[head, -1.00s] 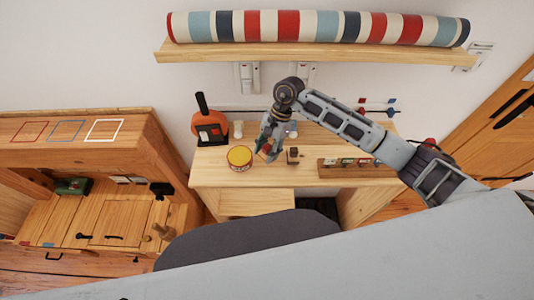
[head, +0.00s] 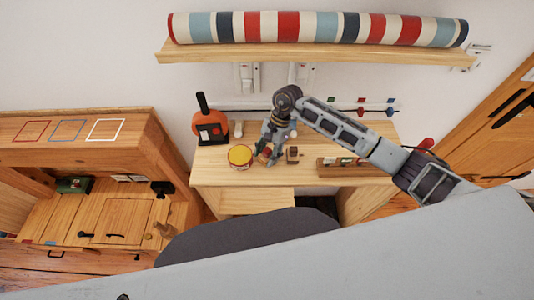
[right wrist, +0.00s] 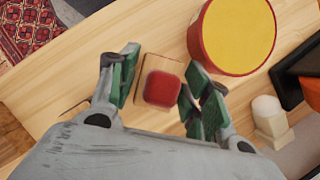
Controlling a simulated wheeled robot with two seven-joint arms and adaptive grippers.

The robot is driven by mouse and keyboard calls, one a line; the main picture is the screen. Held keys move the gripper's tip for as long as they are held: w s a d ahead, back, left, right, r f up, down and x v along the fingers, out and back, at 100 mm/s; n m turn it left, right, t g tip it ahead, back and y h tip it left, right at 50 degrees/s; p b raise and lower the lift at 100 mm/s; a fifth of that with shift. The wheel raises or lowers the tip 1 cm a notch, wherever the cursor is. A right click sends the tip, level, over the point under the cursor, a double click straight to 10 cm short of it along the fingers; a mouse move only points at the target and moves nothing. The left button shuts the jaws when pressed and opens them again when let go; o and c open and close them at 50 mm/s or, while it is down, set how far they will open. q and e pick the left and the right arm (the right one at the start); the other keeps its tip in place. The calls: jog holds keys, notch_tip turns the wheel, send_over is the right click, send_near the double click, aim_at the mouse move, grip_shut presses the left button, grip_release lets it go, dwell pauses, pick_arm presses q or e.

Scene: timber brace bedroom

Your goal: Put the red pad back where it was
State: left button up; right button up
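In the right wrist view, a small red pad (right wrist: 162,89) sits on a pale wooden block between the fingers of my right gripper (right wrist: 162,88). One green-padded finger is on each side; gaps show between the red pad and both fingers, so the gripper is open. Whether a finger touches the wood below is unclear. In the head view, my right gripper (head: 268,151) is low over the desk (head: 240,180), just right of the yellow-topped red tin (head: 240,155). The red pad is mostly hidden by the fingers there. My left gripper is not in view.
A small wooden block (head: 292,154) stands right of the gripper, and a wooden rack (head: 335,169) with several coloured pieces is farther right. An orange-and-black object (head: 209,127) stands behind the tin. A shelf at left carries red, blue and white square outlines (head: 67,130).

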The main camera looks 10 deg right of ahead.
aim_at(269, 149)
jog(key=shift+o, duration=0.6)
jog(key=shift+r, duration=0.2)
jog(key=b+v, duration=0.1)
jog(key=v, duration=0.4)
jog(key=shift+w+d+r, duration=0.1)
jog(key=shift+d+r, duration=0.05)
jog(key=shift+r, duration=0.1)
jog(key=shift+v, duration=0.9)
